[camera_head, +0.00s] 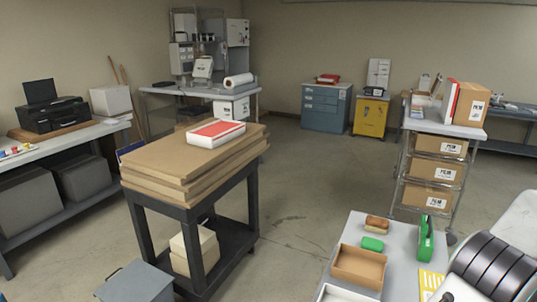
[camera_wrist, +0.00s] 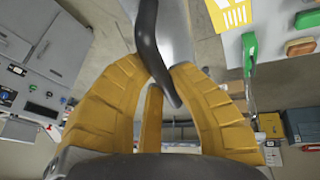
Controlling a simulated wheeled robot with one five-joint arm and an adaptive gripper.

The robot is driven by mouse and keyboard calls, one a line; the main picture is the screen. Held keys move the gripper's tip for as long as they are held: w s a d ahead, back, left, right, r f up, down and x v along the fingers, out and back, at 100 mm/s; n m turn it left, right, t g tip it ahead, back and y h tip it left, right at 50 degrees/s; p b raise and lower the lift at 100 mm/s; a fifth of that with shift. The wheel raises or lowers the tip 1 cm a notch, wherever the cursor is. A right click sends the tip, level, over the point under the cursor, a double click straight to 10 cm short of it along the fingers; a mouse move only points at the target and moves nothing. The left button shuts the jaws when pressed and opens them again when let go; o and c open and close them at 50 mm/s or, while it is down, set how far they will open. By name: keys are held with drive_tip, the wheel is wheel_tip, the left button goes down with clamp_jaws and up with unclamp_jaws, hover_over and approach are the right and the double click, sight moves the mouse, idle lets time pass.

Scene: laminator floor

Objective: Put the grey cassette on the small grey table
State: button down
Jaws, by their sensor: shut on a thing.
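A light grey table (camera_head: 398,234) stands at the lower right of the head view. It also shows at the upper right of the wrist view (camera_wrist: 273,12). The held piece appears beside this table; its height above it is unclear. The gripper itself cannot be made out in the head view.
The light grey table holds a cardboard tray (camera_head: 360,266), a green upright object (camera_head: 426,240), a green block (camera_head: 372,243), a brown brush (camera_head: 377,223) and a yellow sheet (camera_head: 430,280). A dark cart (camera_head: 222,240) bears stacked boards. A grey box (camera_head: 135,283) stands lower left.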

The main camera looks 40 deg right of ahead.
drive_tip(key=w+d+f+n+t+b, duration=0.1)
drive_tip(key=w+d+f+b, duration=0.2)
drive_tip(key=w+f+b, duration=0.55)
drive_tip(key=w+d+f+n+b, duration=0.15)
drive_tip(key=w+f+b, duration=0.45)
drive_tip(key=f, duration=0.6)
drive_tip(key=a+f+b, duration=0.6)
drive_tip(key=a+f, duration=0.4)
drive_tip(key=f, duration=0.1)
drive_tip(key=shift+a, duration=0.3)
drive_tip(key=shift+f, duration=0.15)
drive_tip(key=c, duration=1.2)
unclamp_jaws()
